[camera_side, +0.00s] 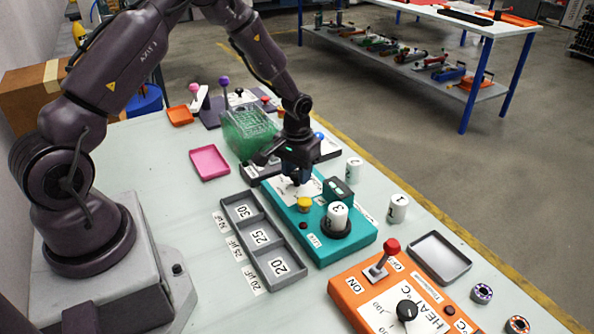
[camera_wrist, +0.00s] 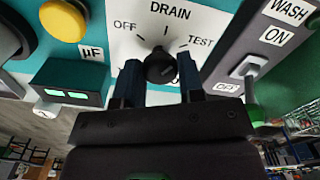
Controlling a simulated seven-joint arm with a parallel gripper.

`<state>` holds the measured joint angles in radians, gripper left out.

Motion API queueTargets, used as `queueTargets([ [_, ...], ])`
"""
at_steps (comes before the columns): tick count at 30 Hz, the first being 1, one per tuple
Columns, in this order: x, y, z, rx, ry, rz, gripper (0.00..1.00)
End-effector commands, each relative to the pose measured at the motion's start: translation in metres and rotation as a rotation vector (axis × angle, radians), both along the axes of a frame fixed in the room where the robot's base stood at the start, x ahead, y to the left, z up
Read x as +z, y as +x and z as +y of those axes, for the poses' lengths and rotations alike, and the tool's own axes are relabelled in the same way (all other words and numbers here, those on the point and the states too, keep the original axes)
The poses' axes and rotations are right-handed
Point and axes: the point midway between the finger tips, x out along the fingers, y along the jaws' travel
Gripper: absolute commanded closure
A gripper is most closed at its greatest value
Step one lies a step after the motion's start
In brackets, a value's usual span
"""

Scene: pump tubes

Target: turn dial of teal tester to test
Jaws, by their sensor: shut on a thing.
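The teal tester (camera_side: 322,246) lies on the table in the side view, and its teal face (camera_wrist: 100,14) fills the upper left of the wrist view. Its black round dial (camera_wrist: 160,66) sits on a white plate (camera_wrist: 130,48) marked OFF, DRAIN and TEST. My gripper (camera_wrist: 160,74) is shut on the dial, with one dark finger on each side of it. In the side view my gripper (camera_side: 297,181) reaches down to the tester's far end and hides the dial. I cannot tell which mark the dial points at.
A white cylinder marked 3 (camera_side: 338,215) stands in the tester's round holder, near a yellow button (camera_side: 304,204). A grey tray with numbered compartments (camera_side: 256,222) lies left, an orange heater box (camera_side: 362,290) in front. A green clear crate (camera_side: 247,132) stands behind my gripper.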

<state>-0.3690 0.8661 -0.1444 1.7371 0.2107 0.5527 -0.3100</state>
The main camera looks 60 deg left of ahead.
Motion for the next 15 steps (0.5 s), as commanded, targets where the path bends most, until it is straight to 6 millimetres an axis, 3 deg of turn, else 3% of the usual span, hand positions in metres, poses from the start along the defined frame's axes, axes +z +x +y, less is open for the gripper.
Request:
queueTargets([
  [15,0.0006,-0.0004,-0.0004,-0.416,-0.001,0.002,0.88],
])
